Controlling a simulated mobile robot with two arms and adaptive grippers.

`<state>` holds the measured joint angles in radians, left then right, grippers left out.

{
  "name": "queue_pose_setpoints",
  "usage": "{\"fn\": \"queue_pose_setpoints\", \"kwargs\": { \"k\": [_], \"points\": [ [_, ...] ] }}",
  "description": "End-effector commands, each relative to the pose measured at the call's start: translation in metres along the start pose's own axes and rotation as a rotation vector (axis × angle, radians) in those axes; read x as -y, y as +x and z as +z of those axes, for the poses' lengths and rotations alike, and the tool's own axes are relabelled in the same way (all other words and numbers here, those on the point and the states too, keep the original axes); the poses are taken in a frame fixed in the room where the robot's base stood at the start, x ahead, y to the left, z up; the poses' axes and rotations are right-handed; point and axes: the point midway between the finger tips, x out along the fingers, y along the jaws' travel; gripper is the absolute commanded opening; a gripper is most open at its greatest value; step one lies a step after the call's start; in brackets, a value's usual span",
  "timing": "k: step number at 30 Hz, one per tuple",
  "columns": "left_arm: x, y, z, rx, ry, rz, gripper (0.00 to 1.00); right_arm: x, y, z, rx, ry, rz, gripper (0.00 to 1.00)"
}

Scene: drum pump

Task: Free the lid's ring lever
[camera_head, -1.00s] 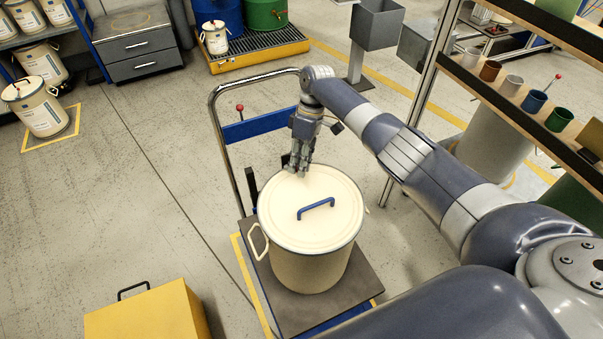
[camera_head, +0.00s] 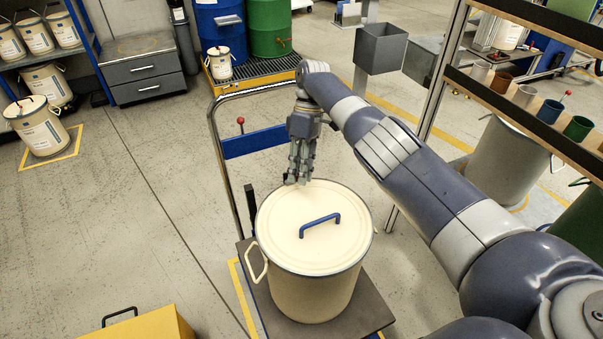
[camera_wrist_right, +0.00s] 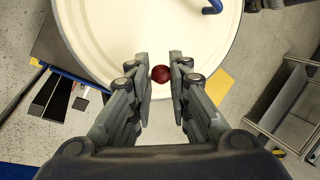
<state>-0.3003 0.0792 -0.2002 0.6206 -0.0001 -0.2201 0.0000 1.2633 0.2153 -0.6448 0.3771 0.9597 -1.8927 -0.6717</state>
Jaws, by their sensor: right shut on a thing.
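A cream drum (camera_head: 312,290) with a cream lid (camera_head: 290,235) and a blue bow handle (camera_head: 320,225) stands on a cart. My right gripper (camera_head: 298,181) points down at the lid's far rim in the head view. In the right wrist view, a dark red round knob (camera_wrist_right: 160,74) sits between the fingertips of my right gripper (camera_wrist_right: 160,66), which is shut on it. The knob looks like the ring lever's end; the rest of the lever is hidden. The lid (camera_wrist_right: 120,40) lies beyond the fingers there. My left gripper is out of view.
The cart's push bar (camera_head: 213,130) and blue crosspiece (camera_head: 255,141) rise behind the drum. A red-topped stick (camera_head: 240,121) stands near them. A shelf rack (camera_head: 430,110) is to the right. A yellow box (camera_head: 150,326) is at the lower left.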

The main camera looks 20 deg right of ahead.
Motion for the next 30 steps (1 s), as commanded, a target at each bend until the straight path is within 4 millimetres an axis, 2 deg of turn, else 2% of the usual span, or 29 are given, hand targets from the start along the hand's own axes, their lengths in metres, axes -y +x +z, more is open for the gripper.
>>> {"fn": "queue_pose_setpoints", "kwargs": {
  "k": [9,10,12,23,26,30],
  "points": [
    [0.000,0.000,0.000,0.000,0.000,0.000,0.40,0.000,0.003,0.000,0.002,0.000,-0.002,0.00],
    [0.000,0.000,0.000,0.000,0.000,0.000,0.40,0.000,0.003,0.000,0.002,0.000,-0.002,0.24],
    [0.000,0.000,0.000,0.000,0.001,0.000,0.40,0.000,0.002,0.000,0.001,0.000,-0.001,0.37],
    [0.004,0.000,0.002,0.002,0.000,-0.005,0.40,0.000,-0.002,0.000,-0.002,0.001,0.003,0.37],
    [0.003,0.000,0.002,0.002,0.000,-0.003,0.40,0.003,-0.010,0.000,-0.004,0.000,0.004,0.37],
    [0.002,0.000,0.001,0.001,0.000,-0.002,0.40,0.013,-0.033,0.001,-0.004,-0.002,0.005,0.37]
  ]
}}
